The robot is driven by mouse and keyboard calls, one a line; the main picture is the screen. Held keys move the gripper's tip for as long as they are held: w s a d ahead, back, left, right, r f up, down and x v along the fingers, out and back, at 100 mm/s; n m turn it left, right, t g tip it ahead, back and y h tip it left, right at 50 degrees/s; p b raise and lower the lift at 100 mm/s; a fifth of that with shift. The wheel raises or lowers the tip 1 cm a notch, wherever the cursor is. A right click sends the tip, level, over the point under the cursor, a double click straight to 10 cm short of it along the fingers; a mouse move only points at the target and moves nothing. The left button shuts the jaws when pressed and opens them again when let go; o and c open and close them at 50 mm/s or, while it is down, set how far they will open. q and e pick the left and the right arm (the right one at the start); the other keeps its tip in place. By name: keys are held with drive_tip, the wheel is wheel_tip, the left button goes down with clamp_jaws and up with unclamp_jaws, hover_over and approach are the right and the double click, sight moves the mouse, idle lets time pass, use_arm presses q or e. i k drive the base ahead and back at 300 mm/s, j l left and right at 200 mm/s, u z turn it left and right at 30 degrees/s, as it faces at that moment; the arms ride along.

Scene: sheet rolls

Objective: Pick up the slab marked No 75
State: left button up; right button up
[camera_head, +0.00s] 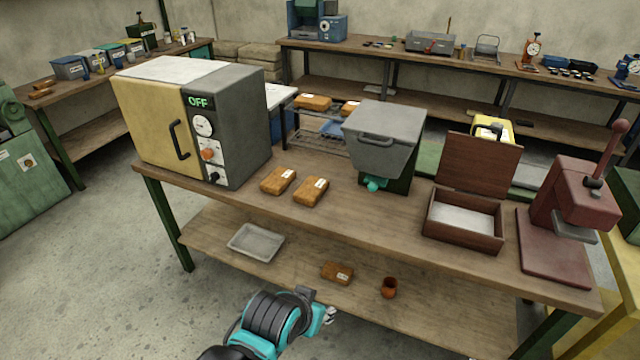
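Two orange-brown slabs with white labels lie side by side on the bench, a left one (277,182) and a right one (310,192). A third labelled slab (337,273) lies on the bench's lower shelf. Two more, a left rack slab (311,102) and a right rack slab (350,108), sit on the wire rack behind. The labels are too small to read, so I cannot tell which is No 75. My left gripper (330,314) is low in front of the bench, apart from the slabs; its fingers are too small to judge. My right gripper is not in view.
An oven (155,125) reading OFF stands left of the bench slabs, and a grey-lidded box (385,135) to their right. An open wooden box (462,222) and a red press (560,215) stand farther right. The lower shelf holds a grey tray (256,243) and a small pot (389,288).

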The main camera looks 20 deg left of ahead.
sight(277, 182)
drive_tip(key=i+j, duration=0.15)
drive_tip(key=j, duration=0.2)
drive_tip(key=i+j, duration=0.15)
drive_tip(key=j, duration=0.2)
drive_tip(key=i+j, duration=0.15)
drive_tip(key=j, duration=0.25)
drive_tip(key=i+j, duration=0.15)
drive_tip(key=j, duration=0.2)
drive_tip(key=i+j, duration=0.15)
drive_tip(key=j, duration=0.2)
drive_tip(key=i+j, duration=0.15)
drive_tip(key=j, duration=0.2)
drive_tip(key=i+j, duration=0.15)
drive_tip(key=j, duration=0.25)
drive_tip(key=i+j, duration=0.25)
drive_tip(key=i, duration=0.2)
